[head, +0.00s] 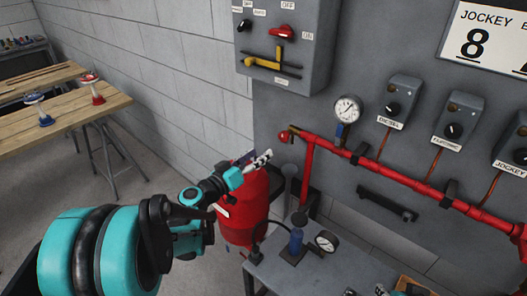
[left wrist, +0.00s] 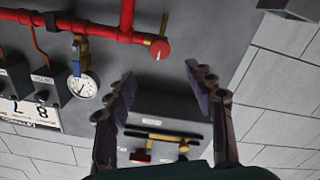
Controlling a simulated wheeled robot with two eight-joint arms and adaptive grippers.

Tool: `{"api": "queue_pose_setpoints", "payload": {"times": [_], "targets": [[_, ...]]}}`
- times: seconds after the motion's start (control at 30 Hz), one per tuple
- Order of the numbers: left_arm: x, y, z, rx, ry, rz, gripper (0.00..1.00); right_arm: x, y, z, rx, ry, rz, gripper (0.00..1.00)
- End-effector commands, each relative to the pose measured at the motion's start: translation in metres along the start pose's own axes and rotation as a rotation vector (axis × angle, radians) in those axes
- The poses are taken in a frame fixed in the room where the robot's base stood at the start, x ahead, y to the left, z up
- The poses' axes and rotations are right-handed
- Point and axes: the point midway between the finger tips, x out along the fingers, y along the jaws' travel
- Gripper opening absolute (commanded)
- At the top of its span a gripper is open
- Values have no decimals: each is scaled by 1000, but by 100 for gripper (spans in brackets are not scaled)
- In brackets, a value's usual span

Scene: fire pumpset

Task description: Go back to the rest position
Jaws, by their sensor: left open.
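My left gripper (head: 254,158) is raised in front of the wall and panel, with a red tank (head: 243,213) behind and below it in the head view. In the left wrist view my left gripper (left wrist: 160,76) has its two dark fingers spread apart, with nothing between them. Small pale and dark tips at the bottom edge of the head view may belong to my right gripper; its jaws cannot be made out.
A grey switch box (head: 288,75) with red and yellow handles hangs on the panel. Red piping (head: 400,179), a gauge (head: 347,108) and several control boxes (head: 403,98) line the panel. A small grey table (head: 280,276) stands below. A wooden bench (head: 60,115) is at left.

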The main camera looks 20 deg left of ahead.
Motion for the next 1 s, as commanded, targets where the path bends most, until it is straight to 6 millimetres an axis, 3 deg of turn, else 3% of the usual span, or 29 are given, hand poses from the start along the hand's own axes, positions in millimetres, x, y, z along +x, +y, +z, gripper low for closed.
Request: {"api": "queue_pose_setpoints", "payload": {"times": [0.43,0.57,0.67,0.77,0.9,1.0], "targets": [[0,1,0,0,-2,0,54,0,0,0,0,0,0,40],[-1,16,10,0,-57,6,54,0,0,0,0,0,0,40],[-6,45,32,1,-176,3,54,0,0,0,0,0,0,40],[-23,79,64,8,-344,-22,54,0,0,0,0,0,0,40],[-67,111,109,41,-569,-112,54,0,0,0,0,0,0,40],[-106,119,133,81,-697,-209,54,0,0,0,0,0,0,40]]}}
